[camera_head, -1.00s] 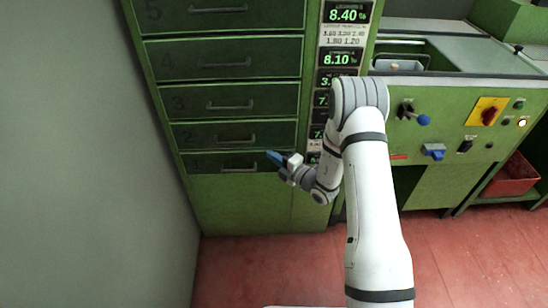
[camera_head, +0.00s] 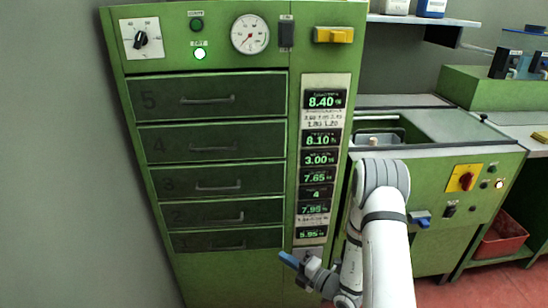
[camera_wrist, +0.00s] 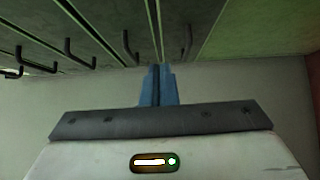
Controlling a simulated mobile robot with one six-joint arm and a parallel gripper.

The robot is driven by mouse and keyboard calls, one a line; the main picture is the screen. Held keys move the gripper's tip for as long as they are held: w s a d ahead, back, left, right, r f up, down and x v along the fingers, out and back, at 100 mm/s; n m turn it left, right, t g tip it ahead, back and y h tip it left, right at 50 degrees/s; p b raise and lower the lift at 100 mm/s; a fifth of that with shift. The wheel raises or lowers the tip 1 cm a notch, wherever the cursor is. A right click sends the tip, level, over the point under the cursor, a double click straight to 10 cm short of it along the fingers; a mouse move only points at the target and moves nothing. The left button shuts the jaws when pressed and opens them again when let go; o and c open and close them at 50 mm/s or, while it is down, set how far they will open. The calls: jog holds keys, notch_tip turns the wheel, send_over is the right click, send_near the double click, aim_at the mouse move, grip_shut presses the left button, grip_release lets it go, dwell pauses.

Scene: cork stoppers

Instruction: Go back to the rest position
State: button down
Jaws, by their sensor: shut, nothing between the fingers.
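My gripper (camera_head: 289,260) has blue fingers and is at the lower middle of the head view, in front of the green cabinet near its lowest drawer, number 1 (camera_head: 205,240). In the wrist view, my gripper (camera_wrist: 158,70) shows its blue fingers together with nothing between them. The fingers point toward a plain pale wall (camera_wrist: 90,110). Drawer handles hang along the top of that view.
The green cabinet (camera_head: 130,200) has numbered drawers, all shut, a dial gauge (camera_head: 250,34) and a column of displays (camera_head: 318,160). To the right is a green machine with a yellow-and-red switch (camera_head: 466,178). A red bin (camera_head: 500,240) sits low at right.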

jog(key=s+a+r+n+g+p, duration=0.35)
jog(key=s+r+n+g, duration=0.35)
jog(key=r+n, duration=0.5)
jog(key=s+a+r+n+g+p, duration=0.2)
jog(key=s+r+n+g+p, duration=0.2)
jog(key=s+r+n+g, duration=0.55)
jog(key=s+d+r+n+t+h+p, duration=0.3)
jog(key=d+r+n+h, duration=0.4)
jog(key=n, duration=0.4)
jog(key=s+d+r+n+t+h+p, duration=0.4)
jog(key=d+r+n+h+p, duration=0.2)
jog(key=d+r+n, duration=0.3)
notch_tip(320, 180, up, 3)
jog(key=shift+r+n+t+h, duration=0.15)
jog(key=shift+n+t+h, duration=0.3)
jog(key=shift+n, duration=0.7)
